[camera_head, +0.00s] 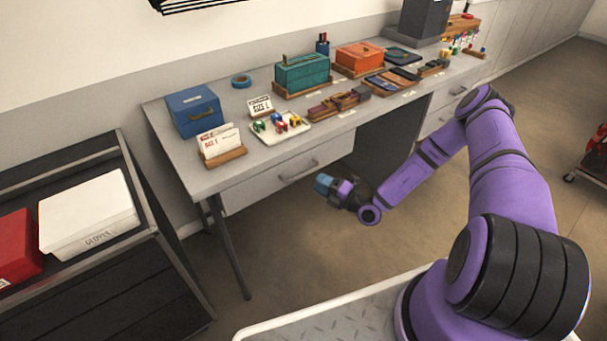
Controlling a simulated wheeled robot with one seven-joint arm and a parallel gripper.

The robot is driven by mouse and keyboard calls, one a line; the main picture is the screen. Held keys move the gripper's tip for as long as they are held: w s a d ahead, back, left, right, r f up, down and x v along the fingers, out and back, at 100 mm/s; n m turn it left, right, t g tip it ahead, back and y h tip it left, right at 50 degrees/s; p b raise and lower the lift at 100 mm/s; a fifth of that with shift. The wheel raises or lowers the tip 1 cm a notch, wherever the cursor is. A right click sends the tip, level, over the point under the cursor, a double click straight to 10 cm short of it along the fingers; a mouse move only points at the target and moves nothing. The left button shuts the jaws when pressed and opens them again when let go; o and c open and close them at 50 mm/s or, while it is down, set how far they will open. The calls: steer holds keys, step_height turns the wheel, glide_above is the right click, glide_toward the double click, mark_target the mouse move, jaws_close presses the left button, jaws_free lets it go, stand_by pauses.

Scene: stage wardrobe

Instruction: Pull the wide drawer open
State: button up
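The wide drawer (255,188) is a light grey front under the left part of the long worktop, and it looks closed. Its bar handle (298,173) is in the middle of the front. My gripper (324,184) has bluish tips and points left toward the drawer. In the picture it is just right of and below the handle, seemingly apart from it. The view is too small to tell whether the fingers are open or shut. Nothing shows between them.
The worktop (225,170) carries a blue box (195,110), a card holder (222,146), a teal box (302,73) and an orange box (360,57). A dark rack (160,265) with a white box (88,215) stands left. The floor before the drawer is clear.

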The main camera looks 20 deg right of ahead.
mark_target(303, 174)
steer(key=shift+x, duration=3.6)
jaws_close()
